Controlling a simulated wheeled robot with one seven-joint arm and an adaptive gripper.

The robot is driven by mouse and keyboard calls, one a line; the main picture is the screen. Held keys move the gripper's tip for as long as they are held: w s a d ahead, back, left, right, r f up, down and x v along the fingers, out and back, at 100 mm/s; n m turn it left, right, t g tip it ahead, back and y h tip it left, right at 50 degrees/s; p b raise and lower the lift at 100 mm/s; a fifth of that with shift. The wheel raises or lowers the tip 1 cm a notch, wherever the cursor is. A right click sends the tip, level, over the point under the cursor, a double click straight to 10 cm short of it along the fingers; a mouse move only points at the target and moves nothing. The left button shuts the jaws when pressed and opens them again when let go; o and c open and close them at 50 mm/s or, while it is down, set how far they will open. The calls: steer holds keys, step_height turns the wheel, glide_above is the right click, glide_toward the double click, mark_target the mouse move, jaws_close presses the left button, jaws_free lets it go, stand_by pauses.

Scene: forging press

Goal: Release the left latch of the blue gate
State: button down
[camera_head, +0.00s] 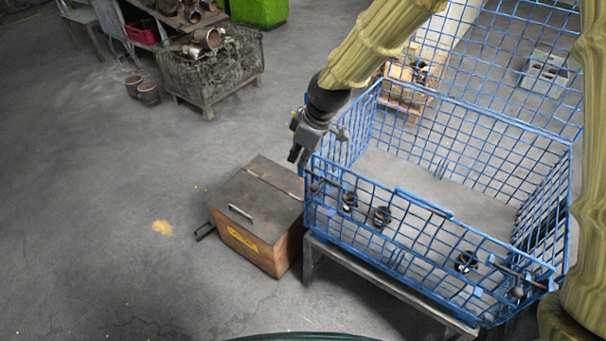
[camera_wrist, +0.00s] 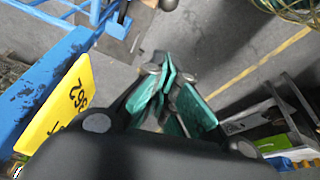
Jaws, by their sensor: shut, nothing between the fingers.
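The blue gate (camera_head: 400,232) is the front wire panel of a blue mesh cage and stands upright. Its left latch (camera_head: 322,184) appears as a dark rod at the panel's upper left corner. A similar dark latch (camera_head: 515,272) is at the right corner. My gripper (camera_head: 296,157) is just outside the cage's left front corner, above and left of the left latch, apart from it and pointing down. In the wrist view its green-padded fingers (camera_wrist: 168,92) are shut and empty. I cannot make out the latch in the wrist view.
A wooden box (camera_head: 255,222) stands on the floor left of the cage, below my gripper. The cage rests on a grey stand (camera_head: 390,285). A blue bar (camera_wrist: 45,75) with a yellow plate (camera_wrist: 62,105) is close on the left.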

step_height(320, 180, down, 10)
steer(key=w+p, duration=0.1)
steer(key=p, duration=0.5)
steer(key=shift+d+r, duration=0.2)
steer(key=shift+d, duration=0.2)
steer(key=shift+s+r, duration=0.1)
